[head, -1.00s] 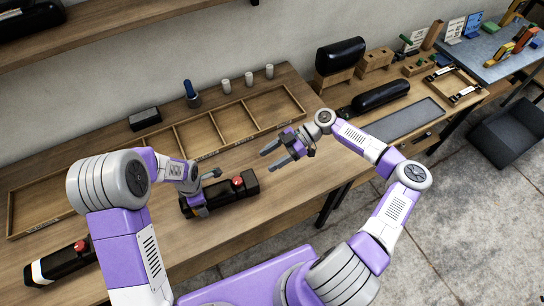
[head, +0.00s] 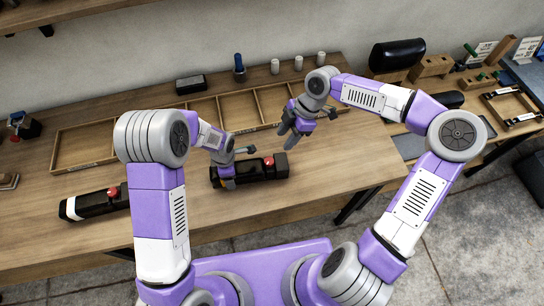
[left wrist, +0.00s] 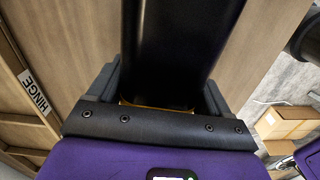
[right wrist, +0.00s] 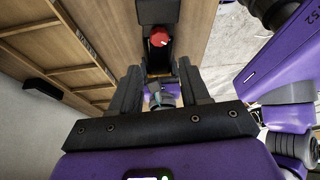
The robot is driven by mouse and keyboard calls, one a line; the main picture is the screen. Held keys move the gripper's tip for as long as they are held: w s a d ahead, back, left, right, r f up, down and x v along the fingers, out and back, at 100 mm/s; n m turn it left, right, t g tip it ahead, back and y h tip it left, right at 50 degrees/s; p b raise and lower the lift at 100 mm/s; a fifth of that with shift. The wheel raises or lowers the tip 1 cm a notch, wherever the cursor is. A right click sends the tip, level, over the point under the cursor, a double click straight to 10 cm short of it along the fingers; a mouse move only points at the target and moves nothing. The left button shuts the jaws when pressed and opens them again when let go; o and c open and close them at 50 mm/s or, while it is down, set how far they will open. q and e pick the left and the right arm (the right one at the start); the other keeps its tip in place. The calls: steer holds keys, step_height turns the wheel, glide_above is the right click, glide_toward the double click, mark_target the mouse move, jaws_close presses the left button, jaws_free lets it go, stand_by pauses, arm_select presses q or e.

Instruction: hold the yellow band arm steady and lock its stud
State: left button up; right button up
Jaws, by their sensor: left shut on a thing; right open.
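A black arm (head: 262,168) with a red stud (head: 268,160) lies on the wooden bench. My left gripper (head: 226,176) is shut around its left part. In the left wrist view the black arm (left wrist: 180,45) runs between the fingers (left wrist: 160,88), with a thin yellow strip (left wrist: 150,105) showing at the palm. The head view hides that band behind the gripper. My right gripper (head: 287,137) is open and empty, pointing down beyond and just right of the red stud. In the right wrist view the red stud (right wrist: 160,37) shows ahead, past the open fingers (right wrist: 160,88).
A second black arm with a white band (head: 85,205) and its own red stud lies to the left. A divided wooden tray (head: 85,145) runs behind. Several white cups, a dark block (head: 190,84) and a blue-handled tool (head: 239,66) stand at the wall.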

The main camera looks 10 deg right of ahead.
mark_target(270, 161)
steer(key=x, duration=1.1)
steer(key=shift+w+a+f, duration=0.1)
steer(key=shift+f, duration=0.3)
steer(key=c, duration=0.8)
steer(key=shift+m+t+h, duration=0.3)
steer(key=shift+m+t, duration=0.7)
steer(key=shift+m, duration=1.2)
steer(key=o, duration=0.8)
